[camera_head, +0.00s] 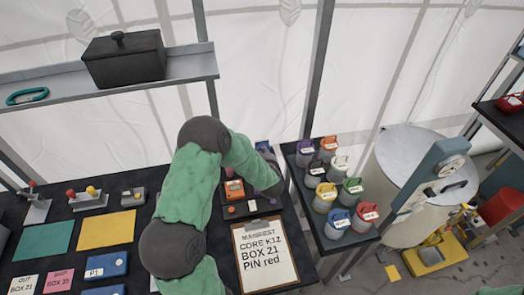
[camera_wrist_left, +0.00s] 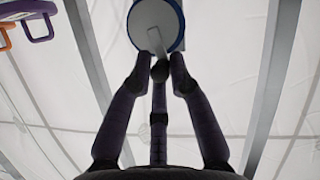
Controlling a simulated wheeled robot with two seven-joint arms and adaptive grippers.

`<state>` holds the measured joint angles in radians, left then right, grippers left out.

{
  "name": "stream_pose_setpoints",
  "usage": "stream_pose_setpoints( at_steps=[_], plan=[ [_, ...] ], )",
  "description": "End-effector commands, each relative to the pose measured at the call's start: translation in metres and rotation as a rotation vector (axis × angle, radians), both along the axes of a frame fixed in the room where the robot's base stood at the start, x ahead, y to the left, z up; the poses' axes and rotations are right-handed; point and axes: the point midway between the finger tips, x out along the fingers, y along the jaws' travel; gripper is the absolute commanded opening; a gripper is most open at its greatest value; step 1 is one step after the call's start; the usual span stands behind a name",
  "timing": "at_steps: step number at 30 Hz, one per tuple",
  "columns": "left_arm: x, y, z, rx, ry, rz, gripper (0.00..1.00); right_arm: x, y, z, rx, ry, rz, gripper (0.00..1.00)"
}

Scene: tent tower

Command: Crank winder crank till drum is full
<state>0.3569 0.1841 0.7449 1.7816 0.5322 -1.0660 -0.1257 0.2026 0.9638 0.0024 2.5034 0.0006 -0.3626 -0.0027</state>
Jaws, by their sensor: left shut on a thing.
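In the left wrist view the winder shows as a pale round drum face with a blue rim (camera_wrist_left: 142,16), cut by the top edge. A light grey crank arm (camera_wrist_left: 155,41) crosses it down to a dark knob (camera_wrist_left: 160,70). My left gripper (camera_wrist_left: 159,74) is shut on this crank knob, with its fingers on both sides of it. In the head view my left gripper (camera_head: 272,180) is at the back right of the black table, and my green-sleeved arm covers much of this area. A small blue part (camera_head: 262,146) shows behind it, perhaps the winder. How full the drum is cannot be seen. My right gripper is not in view.
A clipboard (camera_head: 265,252) and an orange device (camera_head: 234,189) lie close to my arm. A stand of several colour-lidded jars (camera_head: 325,197) is just right. A shelf (camera_head: 190,66) with a black lidded box (camera_head: 124,60) hangs at the back left. A large pale drum (camera_head: 408,158) stands farther right.

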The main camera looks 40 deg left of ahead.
Motion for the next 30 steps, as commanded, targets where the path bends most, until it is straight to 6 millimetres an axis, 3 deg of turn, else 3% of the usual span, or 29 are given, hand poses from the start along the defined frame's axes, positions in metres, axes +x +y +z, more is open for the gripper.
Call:
stream_pose_setpoints(
  at_steps=[15,30],
  plan=[
    [0.015,-0.018,-0.006,0.299,0.398,-0.009,0.0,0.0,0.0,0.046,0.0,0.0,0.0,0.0],
    [0.027,-0.028,-0.02,0.597,0.769,-0.009,0.0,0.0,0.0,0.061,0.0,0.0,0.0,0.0]
  ],
)
